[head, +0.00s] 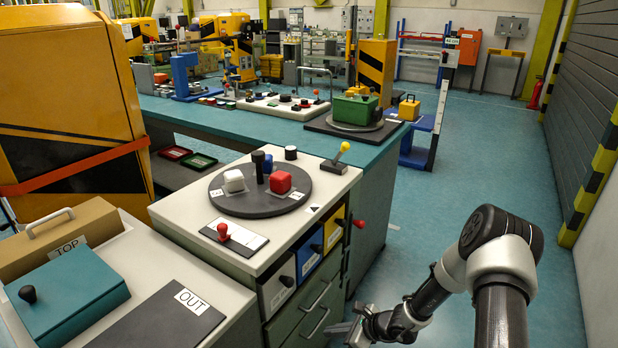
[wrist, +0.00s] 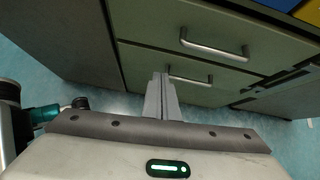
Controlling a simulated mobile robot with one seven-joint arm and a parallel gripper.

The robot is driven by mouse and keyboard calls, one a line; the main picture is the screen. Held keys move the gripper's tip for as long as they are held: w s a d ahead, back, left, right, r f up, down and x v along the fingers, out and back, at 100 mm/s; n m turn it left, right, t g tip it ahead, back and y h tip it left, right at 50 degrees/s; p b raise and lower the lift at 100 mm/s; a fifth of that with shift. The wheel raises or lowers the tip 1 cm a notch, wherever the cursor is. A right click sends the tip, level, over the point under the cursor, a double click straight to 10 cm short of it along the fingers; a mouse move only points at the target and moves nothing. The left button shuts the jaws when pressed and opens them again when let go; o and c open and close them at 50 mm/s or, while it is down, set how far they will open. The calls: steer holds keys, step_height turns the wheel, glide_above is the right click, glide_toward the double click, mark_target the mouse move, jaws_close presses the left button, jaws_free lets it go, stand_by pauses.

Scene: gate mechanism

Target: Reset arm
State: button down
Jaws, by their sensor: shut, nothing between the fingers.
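My gripper (head: 352,330) is low in the head view, beside the front of the drawer cabinet (head: 262,248). In the wrist view, the gripper (wrist: 161,76) has its two fingers together, with nothing between them. The fingertips point toward the green drawer fronts and appear over the lower drawer's metal handle (wrist: 190,76). Whether they touch it I cannot tell. The upper drawer's handle (wrist: 214,48) is a little above the fingertips in the picture. My arm comes in from the right and is bent at the elbow.
A yellow-knobbed lever (head: 343,148) and a red knob (head: 359,223) stick out on the right. Open blue-green floor (head: 440,215) lies right of the cabinet.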

steer(key=s+a+r+n+g+h, duration=0.1)
steer(key=s+r+n, duration=0.2)
steer(key=r+n, duration=0.85)
steer(key=s+a+r+n+g, duration=0.1)
steer(key=s+r+n, duration=0.2)
steer(key=r, duration=1.7)
steer(key=s+d+r+n+t+h, duration=0.1)
steer(key=s+d+r+n+h, duration=0.3)
steer(key=s+r, duration=0.5)
steer(key=s+d+r+n+t+h, duration=0.1)
steer(key=s+d+r+n+h, duration=0.3)
steer(key=s+r, duration=0.5)
step_height(320, 180, up, 18)
steer(key=s+n+y+p, duration=0.1)
steer(key=s+p, duration=0.1)
steer(key=p, duration=1.7)
steer(key=shift+s+d+p, duration=0.15)
steer(key=shift+s+p, duration=0.2)
steer(key=shift+f, duration=0.1)
steer(key=shift+d, duration=0.1)
